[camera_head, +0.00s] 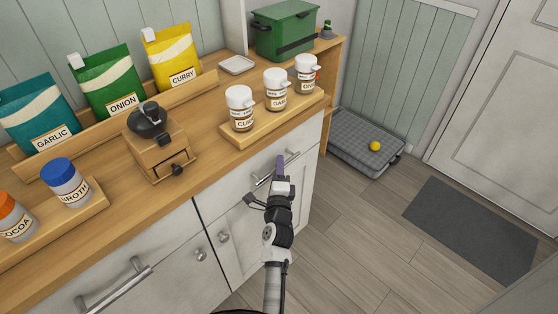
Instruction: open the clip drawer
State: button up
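No drawer in view bears a readable clip label. My gripper (280,169) is at the front of the right counter drawer (226,203), its purple tip overlapping the silver bar handle (293,156). I cannot tell whether it touches the handle or whether its fingers are open. The drawer looks shut. A second counter drawer (65,283) at the lower left, with a bar handle (118,287), also looks shut. A small wooden grinder (143,149) on the counter has its own little drawer (174,166) with a dark knob.
Shaker jars (275,91) stand on a wooden tray (237,137) above the right drawer. Seasoning bags (106,84), a green box (284,30) and bottles (66,184) are also on the counter. A grey pet bed (352,143) with a yellow ball (375,146) and a mat (470,228) lie on the floor.

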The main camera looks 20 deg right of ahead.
grip_shut()
dwell(0.3)
